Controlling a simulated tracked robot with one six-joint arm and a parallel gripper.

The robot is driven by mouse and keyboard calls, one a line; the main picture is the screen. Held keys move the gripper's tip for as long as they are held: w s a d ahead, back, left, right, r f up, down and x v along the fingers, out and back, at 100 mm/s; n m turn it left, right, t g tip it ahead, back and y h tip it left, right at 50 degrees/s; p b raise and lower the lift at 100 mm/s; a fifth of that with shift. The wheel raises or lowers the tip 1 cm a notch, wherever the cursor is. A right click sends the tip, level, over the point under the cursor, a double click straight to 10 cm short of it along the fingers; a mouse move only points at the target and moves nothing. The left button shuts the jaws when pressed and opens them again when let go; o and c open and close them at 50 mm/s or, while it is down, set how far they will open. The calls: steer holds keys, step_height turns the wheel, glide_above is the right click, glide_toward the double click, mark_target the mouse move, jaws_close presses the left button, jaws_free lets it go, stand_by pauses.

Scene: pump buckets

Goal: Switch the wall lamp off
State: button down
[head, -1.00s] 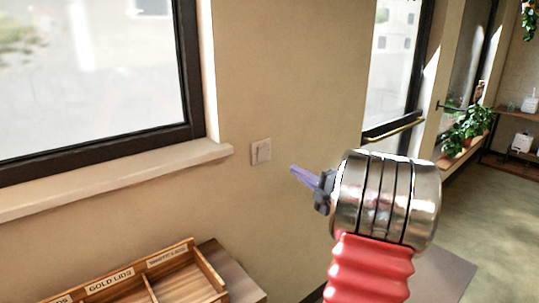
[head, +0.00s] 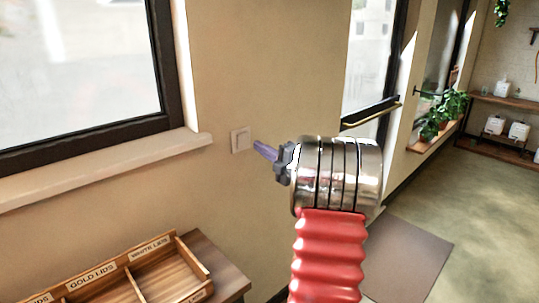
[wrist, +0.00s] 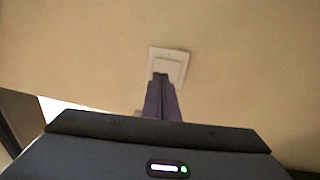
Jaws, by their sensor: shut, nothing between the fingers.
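The wall switch (head: 241,140) is a small white square plate with a rocker on the beige wall, right of the window sill's end. It also shows in the wrist view (wrist: 170,58), straight beyond the fingertips. My gripper (head: 257,145) is shut and empty, its purple fingers pointing left at the switch. In the wrist view the shut fingers (wrist: 160,80) overlap the lower part of the rocker. I cannot tell whether the tips touch it; in the head view a small gap shows. The wall lamp itself is not in view.
A window with a pale sill (head: 110,163) is at left. Below it stands a wooden lid tray (head: 135,272) on a table (head: 222,268). A door with a bar handle (head: 372,114) is to the right, with a floor mat (head: 408,262) and open floor.

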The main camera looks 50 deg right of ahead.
mark_target(244, 137)
steer(key=shift+w+d+r, duration=0.1)
steer(key=shift+w, duration=0.85)
steer(key=shift+w+d+r, duration=0.15)
steer(key=shift+w, duration=0.8)
steer(key=shift+w+d+r, duration=0.1)
steer(key=shift+w, duration=0.85)
steer(key=shift+w+a, duration=0.15)
steer(key=s+a+r, duration=0.1)
steer(key=s, duration=1.3)
steer(key=shift+a+r, duration=0.15)
steer(key=shift+r, duration=0.15)
